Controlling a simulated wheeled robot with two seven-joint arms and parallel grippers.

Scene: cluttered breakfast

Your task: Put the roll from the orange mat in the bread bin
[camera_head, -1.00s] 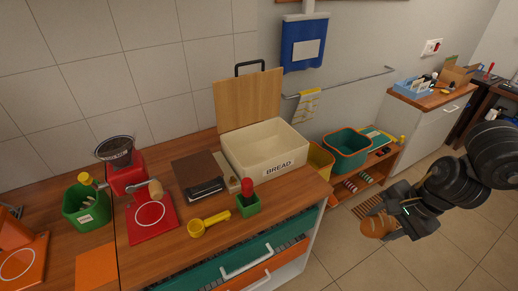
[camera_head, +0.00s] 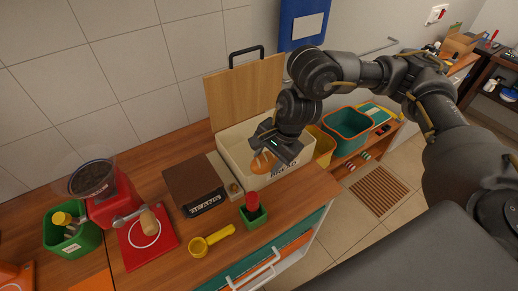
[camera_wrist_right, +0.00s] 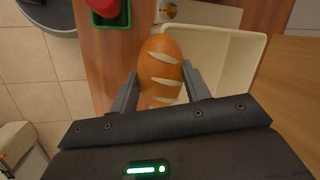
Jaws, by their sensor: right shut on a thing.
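The roll (camera_head: 263,162) is brown with pale slashes. My right gripper (camera_head: 268,158) is shut on it and holds it above the near part of the bread bin. In the right wrist view the roll (camera_wrist_right: 162,68) sits between the two fingers (camera_wrist_right: 160,88), over the bin's edge. The bread bin (camera_head: 232,146) is an open cream box lettered BREAD, with its wooden lid (camera_head: 240,92) standing raised behind it. My arm hides part of the bin. The orange mat (camera_head: 92,285) is at the lower left edge, bare where it shows. My left gripper is not in view.
A yellow scoop (camera_head: 212,240), red board (camera_head: 145,240) and grinder (camera_head: 105,195) are further left. A yellow bin (camera_head: 324,146) is to the right.

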